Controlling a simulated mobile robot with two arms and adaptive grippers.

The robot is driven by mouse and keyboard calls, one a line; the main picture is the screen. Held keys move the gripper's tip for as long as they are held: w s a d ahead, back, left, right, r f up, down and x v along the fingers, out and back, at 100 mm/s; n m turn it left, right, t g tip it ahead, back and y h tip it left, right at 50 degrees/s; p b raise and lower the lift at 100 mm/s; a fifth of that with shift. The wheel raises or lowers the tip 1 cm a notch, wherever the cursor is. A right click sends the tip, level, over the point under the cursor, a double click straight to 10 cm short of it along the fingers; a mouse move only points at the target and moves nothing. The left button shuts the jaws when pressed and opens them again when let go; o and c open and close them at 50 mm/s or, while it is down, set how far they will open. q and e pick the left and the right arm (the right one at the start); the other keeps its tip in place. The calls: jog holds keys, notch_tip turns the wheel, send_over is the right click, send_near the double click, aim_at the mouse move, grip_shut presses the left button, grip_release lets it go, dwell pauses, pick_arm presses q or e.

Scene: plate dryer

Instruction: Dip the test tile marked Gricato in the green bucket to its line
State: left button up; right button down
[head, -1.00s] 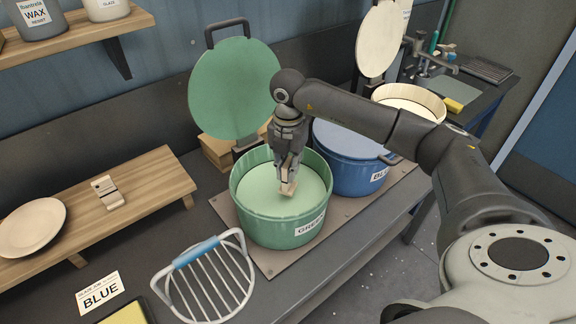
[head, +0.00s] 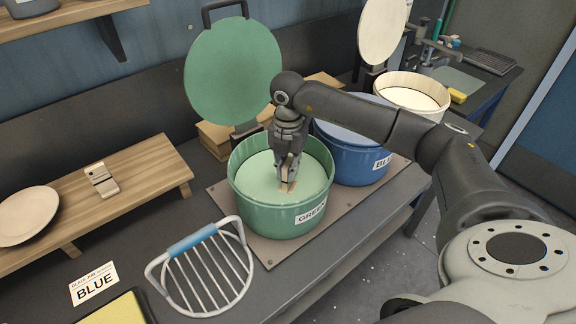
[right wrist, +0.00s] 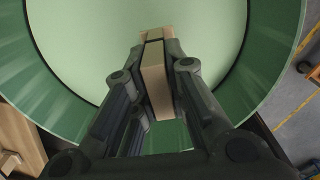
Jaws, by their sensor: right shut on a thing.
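The green bucket (head: 270,220) stands open with pale green glaze (head: 262,170) inside and its green lid (head: 232,72) raised behind it. My right gripper (head: 287,181) points down into the bucket and is shut on a small tan tile (head: 289,187). In the right wrist view the tile (right wrist: 156,82) sits between the fingers over the glaze, with a dark line across it near its far end. The tile's lower end is at or in the glaze; the exact depth is hard to tell. No name on the tile is readable. My left gripper is not in view.
A blue bucket (head: 352,160) and a cream bucket (head: 412,92) stand behind to the right. A wire rack with a blue handle (head: 192,240) lies in front left. A wooden shelf (head: 135,185) holds a plate (head: 28,216) and another tile (head: 101,179). A BLUE card (head: 94,284) lies nearby.

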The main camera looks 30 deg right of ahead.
jog(key=shift+f+b, duration=1.2)
jog(key=shift+f, duration=0.65)
jog(key=shift+f, duration=0.3)
jog(key=shift+r, duration=0.15)
dwell(0.4)
jog(key=shift+r+p, duration=4.55)
jog(key=shift+r, duration=2.45)
jog(key=shift+f, duration=0.1)
